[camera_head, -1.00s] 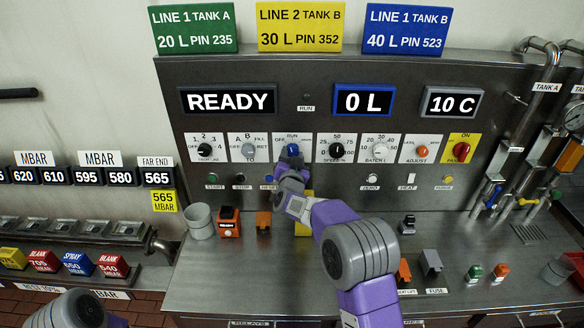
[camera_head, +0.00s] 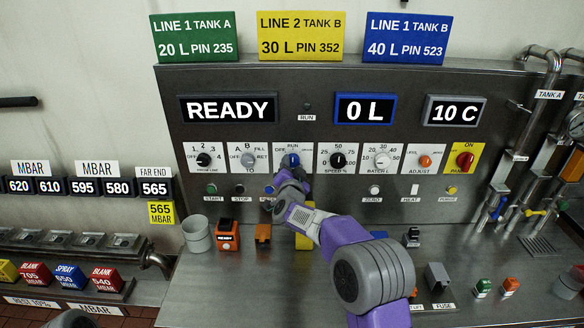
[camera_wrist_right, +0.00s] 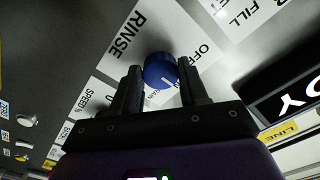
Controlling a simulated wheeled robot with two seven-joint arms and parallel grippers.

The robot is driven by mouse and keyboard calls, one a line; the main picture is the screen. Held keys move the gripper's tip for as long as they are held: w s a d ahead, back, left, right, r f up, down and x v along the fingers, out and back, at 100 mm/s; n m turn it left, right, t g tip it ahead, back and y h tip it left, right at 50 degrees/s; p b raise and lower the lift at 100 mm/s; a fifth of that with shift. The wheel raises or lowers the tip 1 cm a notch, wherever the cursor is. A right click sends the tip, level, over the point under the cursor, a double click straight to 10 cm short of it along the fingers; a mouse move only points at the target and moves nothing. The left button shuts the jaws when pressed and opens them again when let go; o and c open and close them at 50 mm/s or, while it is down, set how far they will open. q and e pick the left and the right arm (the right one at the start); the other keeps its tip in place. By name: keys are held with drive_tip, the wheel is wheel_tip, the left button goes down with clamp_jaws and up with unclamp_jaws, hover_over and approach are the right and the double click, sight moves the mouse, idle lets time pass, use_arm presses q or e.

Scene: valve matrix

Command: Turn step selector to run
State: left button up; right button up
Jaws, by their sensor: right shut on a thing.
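The step selector is a blue round knob (camera_head: 290,160) on a white plate with OFF, RUN and RINSE labels, in the middle of the panel's knob row. In the right wrist view the knob (camera_wrist_right: 160,70) sits between the fingertips. My right gripper (camera_wrist_right: 161,80) is shut on it, one finger on each side; it also shows in the head view (camera_head: 289,173). A pale pointer mark shows on the knob near the right finger; the RUN label is partly hidden, so I cannot tell the exact setting. My left gripper is out of view.
Other knobs stand close by: a grey one (camera_head: 248,160) to the left and a black speed knob (camera_head: 338,160) to the right. Small buttons (camera_head: 211,189) line the panel below. An orange box (camera_head: 228,236) and a grey cup (camera_head: 197,234) stand on the steel counter.

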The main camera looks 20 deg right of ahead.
drive_tip(key=o, duration=1.1)
drive_tip(key=shift+c, duration=0.2)
drive_tip(key=v, duration=0.7)
drive_tip(key=shift+s+b, duration=0.3)
drive_tip(key=shift+a, duration=0.1)
